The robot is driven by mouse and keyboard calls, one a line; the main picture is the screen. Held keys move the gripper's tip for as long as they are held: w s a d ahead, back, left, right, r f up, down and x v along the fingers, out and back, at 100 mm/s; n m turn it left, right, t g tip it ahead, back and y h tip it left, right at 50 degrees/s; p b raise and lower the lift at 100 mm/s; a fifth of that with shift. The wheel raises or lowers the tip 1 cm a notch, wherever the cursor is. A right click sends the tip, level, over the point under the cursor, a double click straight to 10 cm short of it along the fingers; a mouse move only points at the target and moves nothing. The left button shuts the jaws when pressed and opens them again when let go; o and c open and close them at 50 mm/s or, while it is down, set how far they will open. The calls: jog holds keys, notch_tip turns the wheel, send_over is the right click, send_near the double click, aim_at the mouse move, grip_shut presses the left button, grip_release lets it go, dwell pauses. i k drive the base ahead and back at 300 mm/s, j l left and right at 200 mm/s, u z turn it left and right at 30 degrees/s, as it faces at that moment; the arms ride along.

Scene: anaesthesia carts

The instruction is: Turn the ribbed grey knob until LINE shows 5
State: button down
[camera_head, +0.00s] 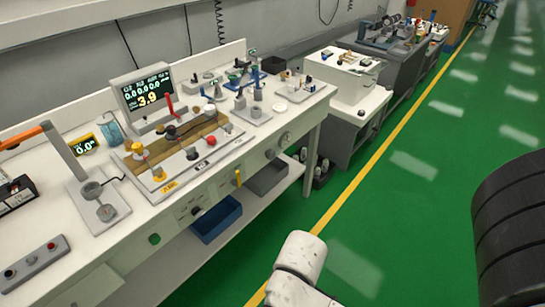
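A white bench has round knobs along its front panel: a light grey knob (284,138), a darker knob (270,154) and a dark knob (197,211) on a pale plate. They are too small to tell which one is ribbed. A grey-framed display (145,93) stands on the bench. It shows a large yellow 3.9 under a row of small white readings near zero. Its small labels are too fine to read surely, so I cannot tell which reading is LINE. My white arm link is at the bottom middle, apart from the bench. My gripper is not in view.
A wooden board with coloured knobs (211,141) lies on the bench. A small yellow display (86,144) reads about 0.0. A blue bin (216,220) and a grey bin (268,177) sit below. Green floor (400,235) is clear right of the yellow line.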

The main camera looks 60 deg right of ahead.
aim_at(270, 154)
jog(key=i+l+z, duration=0.1)
jog(key=z, duration=1.05)
